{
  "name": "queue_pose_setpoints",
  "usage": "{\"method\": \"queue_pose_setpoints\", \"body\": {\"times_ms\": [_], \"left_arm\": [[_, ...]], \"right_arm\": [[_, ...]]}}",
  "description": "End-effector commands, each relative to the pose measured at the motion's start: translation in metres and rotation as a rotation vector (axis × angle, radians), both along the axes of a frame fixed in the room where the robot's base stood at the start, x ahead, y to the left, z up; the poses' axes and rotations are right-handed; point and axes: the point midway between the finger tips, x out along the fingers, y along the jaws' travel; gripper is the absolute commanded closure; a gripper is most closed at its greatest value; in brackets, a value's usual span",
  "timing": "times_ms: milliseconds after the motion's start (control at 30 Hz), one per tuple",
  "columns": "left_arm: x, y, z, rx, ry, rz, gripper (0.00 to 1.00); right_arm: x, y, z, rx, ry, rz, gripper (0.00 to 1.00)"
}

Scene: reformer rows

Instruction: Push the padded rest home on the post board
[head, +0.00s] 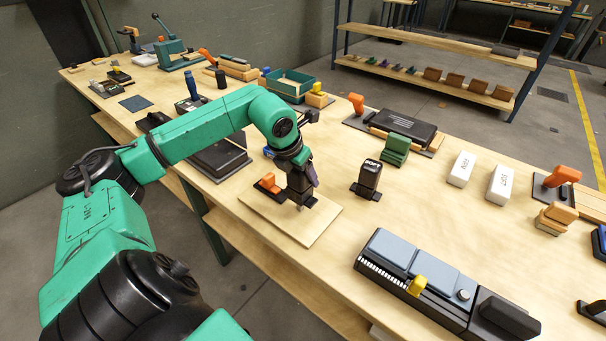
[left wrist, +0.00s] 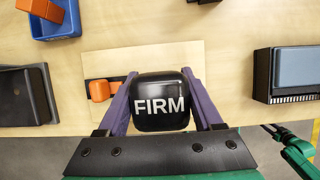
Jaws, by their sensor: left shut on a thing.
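My left gripper (head: 303,188) is shut on a black padded rest (left wrist: 160,102) marked FIRM, gripped between purple fingers in the left wrist view. It is over the post board (head: 320,230), a flat pale wooden board near the table's front edge. The board also shows in the left wrist view (left wrist: 105,62). An orange piece (head: 268,183) on a dark strip sits on the board, left of the rest. My right gripper is not in view.
A black rest marked SOFT (head: 370,174) stands right of the board. A grey-topped machine (head: 400,252) lies front right. A dark box (head: 218,158) is to the left. A blue tray (left wrist: 56,24) is behind the board. Bare table surrounds the board's right side.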

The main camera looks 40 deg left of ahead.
Motion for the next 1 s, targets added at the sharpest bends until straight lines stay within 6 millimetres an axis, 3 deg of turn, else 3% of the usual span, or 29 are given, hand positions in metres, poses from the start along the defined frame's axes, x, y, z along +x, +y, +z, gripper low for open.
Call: {"method": "queue_pose_setpoints", "body": {"times_ms": [1000], "left_arm": [[0.0,0.0,-0.02,0.0,-0.002,0.0,1.0]], "right_arm": [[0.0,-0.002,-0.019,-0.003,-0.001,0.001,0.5]]}}
